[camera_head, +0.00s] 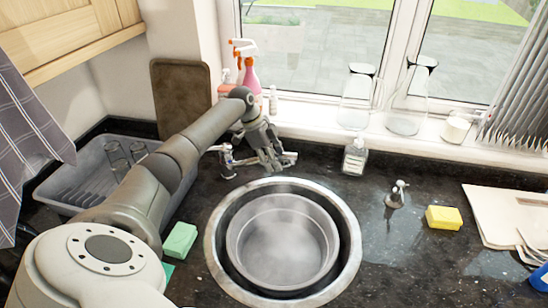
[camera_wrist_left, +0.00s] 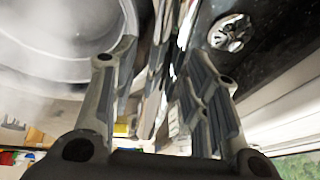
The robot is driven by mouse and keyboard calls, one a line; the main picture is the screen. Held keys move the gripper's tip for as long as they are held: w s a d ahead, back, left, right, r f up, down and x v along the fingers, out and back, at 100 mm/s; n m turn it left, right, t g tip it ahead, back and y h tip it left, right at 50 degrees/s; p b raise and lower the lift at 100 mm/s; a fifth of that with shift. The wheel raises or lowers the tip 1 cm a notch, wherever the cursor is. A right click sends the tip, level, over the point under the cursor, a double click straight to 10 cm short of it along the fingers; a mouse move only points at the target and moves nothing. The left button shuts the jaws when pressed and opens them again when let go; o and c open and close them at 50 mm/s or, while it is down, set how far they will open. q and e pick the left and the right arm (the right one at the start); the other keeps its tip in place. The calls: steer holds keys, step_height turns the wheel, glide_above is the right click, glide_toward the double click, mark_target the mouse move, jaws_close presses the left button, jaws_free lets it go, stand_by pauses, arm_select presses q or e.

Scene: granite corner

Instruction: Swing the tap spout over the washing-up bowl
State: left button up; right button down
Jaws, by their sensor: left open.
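The chrome tap (camera_head: 228,164) stands behind the round sink, in front of the window sill. My left gripper (camera_head: 272,160) is open just right of the tap's body, at the back of the sink; its fingers partly hide the spout. In the left wrist view the two open fingers (camera_wrist_left: 165,85) have shiny strips between them, but I cannot tell which are spout and which are reflections. The grey washing-up bowl (camera_head: 283,243) sits inside the sink (camera_head: 213,240), in front of the gripper; the bowl also shows at the upper left of the wrist view (camera_wrist_left: 60,30). My right gripper is out of view.
A grey dish rack (camera_head: 62,190) with glasses stands left, behind my arm. A soap bottle (camera_head: 355,157) is right of the gripper. A dark dispenser (camera_head: 396,195), yellow sponge (camera_head: 444,217) and chopping boards (camera_head: 505,215) lie right. A green sponge (camera_head: 180,240) is left of the sink.

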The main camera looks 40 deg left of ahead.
arm_select(q)
jaws_close()
steer(key=shift+s, duration=0.1)
steer(key=shift+s+d+r+m, duration=0.1)
steer(key=shift+s+d+m, duration=0.1)
steer(key=shift+s+m, duration=0.2)
steer(key=s+d+m+g+h, duration=0.1)
steer(key=s+m+g, duration=0.1)
steer(key=s+m, duration=0.4)
steer(key=shift+s+m+g+p, duration=0.3)
steer(key=shift+s+m+p, duration=0.1)
steer(key=shift+s, duration=1.3)
jaws_free()
